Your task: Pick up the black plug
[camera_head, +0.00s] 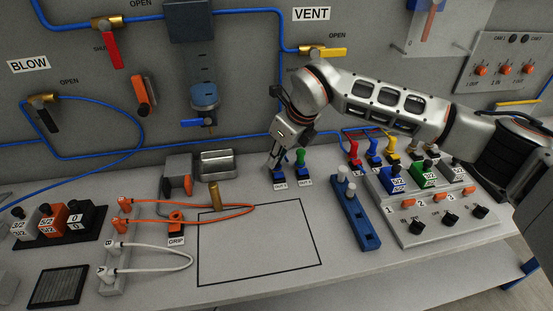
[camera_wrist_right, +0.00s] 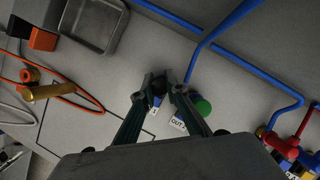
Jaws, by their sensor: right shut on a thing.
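My right gripper (camera_head: 276,164) reaches down at the back middle of the bench, above the OUT 1 label (camera_head: 280,186). In the right wrist view its two fingers (camera_wrist_right: 166,88) close around a dark plug (camera_wrist_right: 157,88), which looks black with some blue low down. The fingers hide most of it, and it still sits at its blue fitting (camera_head: 280,176), close to the bench. A green-topped plug (camera_head: 300,158) stands just to the right at the OUT 2 label (camera_head: 305,181), also seen in the right wrist view (camera_wrist_right: 203,106). My left gripper is not in view.
A metal tray (camera_head: 217,164) lies left of the gripper. A blue bar with white pegs (camera_head: 356,215) and a switch panel (camera_head: 440,235) stand to the right. Orange cables (camera_head: 190,201) lie left. The outlined rectangle (camera_head: 258,250) in front is mostly clear.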

